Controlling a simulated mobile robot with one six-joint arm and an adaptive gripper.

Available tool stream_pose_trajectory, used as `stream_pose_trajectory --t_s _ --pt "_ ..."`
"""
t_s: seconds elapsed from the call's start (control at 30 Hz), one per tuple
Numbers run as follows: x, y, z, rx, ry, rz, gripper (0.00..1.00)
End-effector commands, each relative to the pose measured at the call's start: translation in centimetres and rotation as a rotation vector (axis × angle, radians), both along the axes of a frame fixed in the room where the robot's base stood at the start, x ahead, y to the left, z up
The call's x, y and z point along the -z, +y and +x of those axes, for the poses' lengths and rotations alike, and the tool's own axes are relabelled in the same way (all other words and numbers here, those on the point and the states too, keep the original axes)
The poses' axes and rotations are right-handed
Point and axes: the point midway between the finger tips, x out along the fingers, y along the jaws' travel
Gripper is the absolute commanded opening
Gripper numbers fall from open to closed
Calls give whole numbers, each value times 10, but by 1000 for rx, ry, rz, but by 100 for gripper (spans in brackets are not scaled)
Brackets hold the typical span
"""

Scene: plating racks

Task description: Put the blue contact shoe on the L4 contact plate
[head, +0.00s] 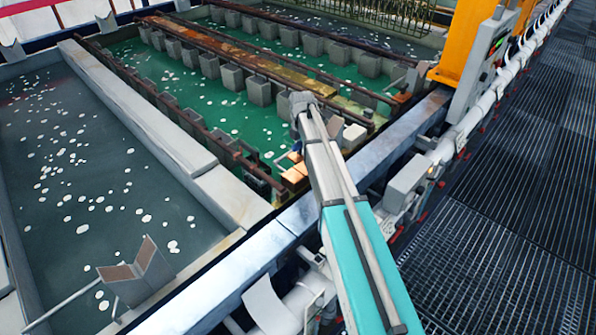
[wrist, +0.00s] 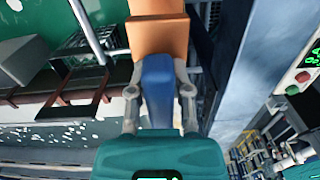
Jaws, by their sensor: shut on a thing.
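My gripper (wrist: 160,88) is shut on the blue contact shoe (wrist: 158,92), with one finger on each side of it in the wrist view. The shoe's far end meets or overlaps an orange-copper plate (wrist: 157,36) in that view; I cannot tell whether they touch. In the head view a small bit of blue (head: 298,151) shows beside my arm, close to copper-coloured plates (head: 294,174) at the tank's near edge. My arm hides most of the gripper there. No L4 label is readable.
A tank of green liquid (head: 140,60) with hanging grey blocks and rusty bars lies beyond. A grey rim beam (head: 250,255) runs along the near side. A bracket with copper faces (head: 140,270) stands at lower left. An orange post (head: 465,45) rises at right, beside grating.

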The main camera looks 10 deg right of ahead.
Motion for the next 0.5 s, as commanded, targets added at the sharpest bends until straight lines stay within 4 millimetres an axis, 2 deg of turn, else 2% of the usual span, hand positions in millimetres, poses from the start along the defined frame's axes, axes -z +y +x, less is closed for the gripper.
stream_pose_trajectory --t_s 0.27,0.37,0.5 --pt "-6 4 -8 -13 0 0 0" --pt "-14 0 -20 -18 0 0 0" --pt "-30 -11 -47 -30 0 0 0"
